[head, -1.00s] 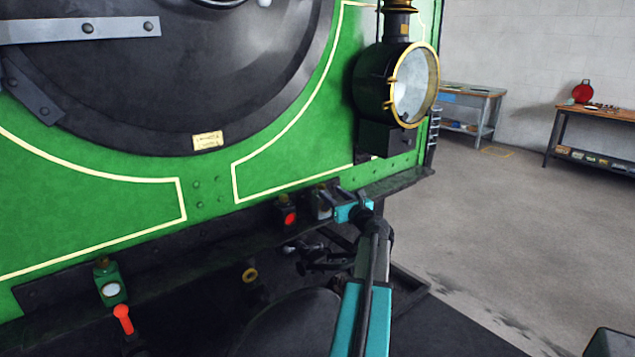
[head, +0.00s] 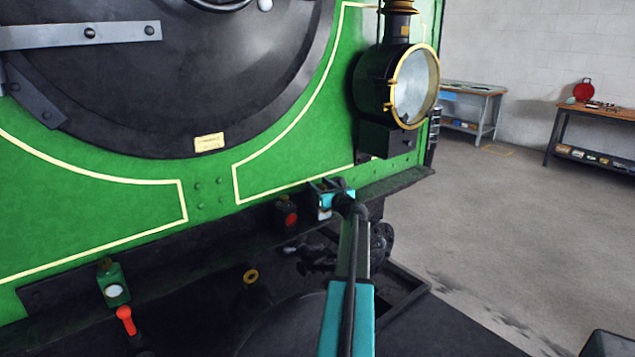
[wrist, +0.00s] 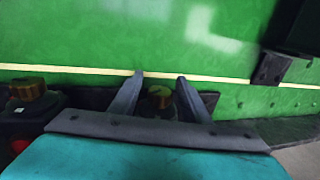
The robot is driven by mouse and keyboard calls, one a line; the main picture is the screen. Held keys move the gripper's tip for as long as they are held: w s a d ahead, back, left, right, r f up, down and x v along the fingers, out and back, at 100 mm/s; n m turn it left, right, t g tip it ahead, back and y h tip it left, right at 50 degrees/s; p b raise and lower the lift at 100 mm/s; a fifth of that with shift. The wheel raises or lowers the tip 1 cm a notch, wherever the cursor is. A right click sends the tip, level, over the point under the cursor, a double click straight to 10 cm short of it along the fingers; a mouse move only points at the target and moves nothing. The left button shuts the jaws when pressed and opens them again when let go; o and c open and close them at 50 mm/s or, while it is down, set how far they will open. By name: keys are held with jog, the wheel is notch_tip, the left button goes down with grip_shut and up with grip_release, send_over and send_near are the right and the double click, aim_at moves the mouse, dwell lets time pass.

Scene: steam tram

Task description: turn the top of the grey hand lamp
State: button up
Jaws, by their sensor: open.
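The grey hand lamp (head: 322,212) stands on the dark ledge at the front of the green tram, to the right of a dark lamp with a red lens. In the head view my gripper (head: 326,186) is at its top and hides most of it. The fingers are apart, one on each side of the top, with a gap visible. I cannot tell whether either finger touches it. The lamp's body is hidden in the wrist view.
The dark lamp with the red lens (head: 287,214) stands close on the left; its brass top (wrist: 36,104) shows in the wrist view. A green lamp (head: 112,285) and red-knobbed lever (head: 126,318) are farther left. A large headlamp (head: 398,90) is above right.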

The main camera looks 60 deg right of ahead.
jog(key=shift+x, duration=1.05)
jog(key=shift+c, duration=0.4)
jog(key=c, duration=1)
jog(key=shift+s+d+m+g+h, duration=0.1)
jog(key=shift+d+m+g+h, duration=0.05)
jog(key=shift+m+g+h, duration=0.55)
jog(key=o, duration=1.1)
jog(key=shift+s, duration=0.1)
jog(key=shift+f+b+v, duration=0.1)
jog(key=shift+b+v, duration=0.4)
jog(key=shift+v, duration=2.95)
jog(key=shift+f+b+v, duration=0.15)
jog(key=shift+b+v, duration=0.35)
jog(key=shift+v, duration=2.9)
